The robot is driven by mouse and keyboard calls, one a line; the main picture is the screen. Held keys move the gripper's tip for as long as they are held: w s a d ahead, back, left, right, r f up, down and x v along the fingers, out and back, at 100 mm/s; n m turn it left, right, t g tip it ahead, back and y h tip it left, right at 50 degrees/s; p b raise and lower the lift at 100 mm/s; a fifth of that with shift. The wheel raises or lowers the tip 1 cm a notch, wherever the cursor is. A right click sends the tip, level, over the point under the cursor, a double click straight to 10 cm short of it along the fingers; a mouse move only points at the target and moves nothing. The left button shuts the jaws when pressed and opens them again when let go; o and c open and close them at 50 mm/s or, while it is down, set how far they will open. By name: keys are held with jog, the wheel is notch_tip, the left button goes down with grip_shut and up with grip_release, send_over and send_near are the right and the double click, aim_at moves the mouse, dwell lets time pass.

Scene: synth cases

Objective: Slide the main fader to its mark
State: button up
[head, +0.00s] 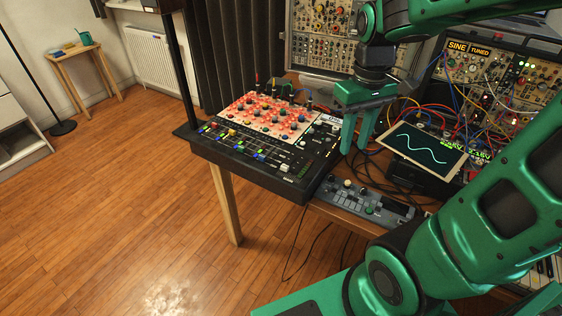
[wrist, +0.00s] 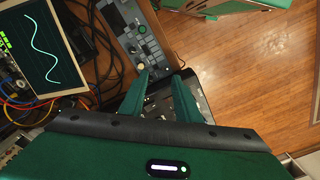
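A black mixer (head: 217,146) with a red-and-white knob panel stands on the table in the head view. Coloured fader caps line its front part. A pale cap (head: 285,168) near its front right corner looks like the main fader; its mark is too small to make out. My green gripper (head: 355,150) hangs to the right of the mixer, apart from the fader. In the wrist view my gripper (wrist: 161,73) shows a gap between its fingers and nothing held. There, the fingers and gripper body hide most of the mixer (wrist: 197,87).
A grey control box (head: 345,200) with knobs lies in front of the mixer's right side. A tilted screen (head: 425,150) with a wave trace and many loose patch cables lie to the right. Modular racks (head: 325,35) stand behind. The wooden floor (head: 110,200) at left is clear.

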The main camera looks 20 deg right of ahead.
aim_at(285, 166)
jog(key=w+a+f+n, duration=0.2)
jog(key=w+a+n, duration=0.5)
jog(key=w+a, duration=0.45)
jog(key=f, duration=0.7)
jog(key=a+f, duration=0.1)
jog(key=f, duration=0.2)
jog(key=shift+s+f, duration=0.2)
grip_shut()
